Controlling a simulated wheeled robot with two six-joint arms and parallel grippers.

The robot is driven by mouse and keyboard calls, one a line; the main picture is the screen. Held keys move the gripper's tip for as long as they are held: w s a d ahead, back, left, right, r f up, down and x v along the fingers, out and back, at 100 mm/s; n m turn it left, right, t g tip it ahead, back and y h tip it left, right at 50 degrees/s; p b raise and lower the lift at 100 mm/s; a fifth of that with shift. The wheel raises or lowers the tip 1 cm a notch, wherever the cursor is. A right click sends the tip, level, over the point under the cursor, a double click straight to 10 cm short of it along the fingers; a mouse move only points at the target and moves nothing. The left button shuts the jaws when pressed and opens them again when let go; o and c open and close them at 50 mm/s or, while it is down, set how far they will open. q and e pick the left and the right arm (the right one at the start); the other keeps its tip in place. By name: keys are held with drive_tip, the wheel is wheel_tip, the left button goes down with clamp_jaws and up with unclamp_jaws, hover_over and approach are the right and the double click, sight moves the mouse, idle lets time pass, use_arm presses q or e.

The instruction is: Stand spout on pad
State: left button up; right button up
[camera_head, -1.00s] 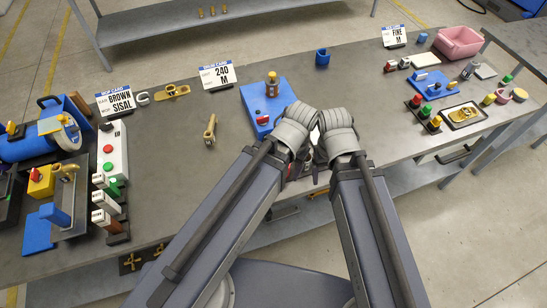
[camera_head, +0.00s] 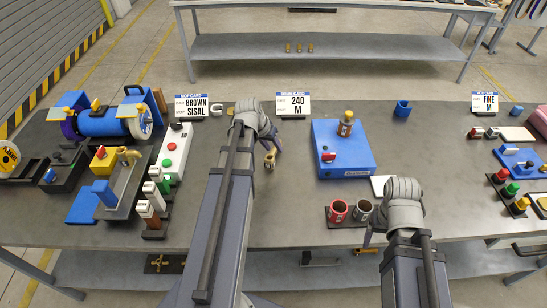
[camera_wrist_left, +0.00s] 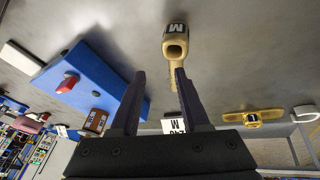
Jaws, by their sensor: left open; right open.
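A white square pad (camera_head: 379,183) lies in front of the blue box. A flat blue pad (camera_head: 86,208) lies at the far left.
Red and grey cups (camera_head: 338,211) stand near the front edge. A white button box (camera_head: 176,150) stands left. Table between spout and blue box is clear.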

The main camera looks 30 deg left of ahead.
sight(272, 151)
use_arm(q)
drive_tip(key=a, duration=0.2)
drive_tip(key=shift+a, duration=0.35)
drive_tip(key=b+x, duration=0.7)
drive_tip(key=x, duration=0.1)
drive_tip(key=shift+w, duration=0.2)
drive_tip(key=shift+r, duration=0.15)
clamp_jaws()
idle(1.1)
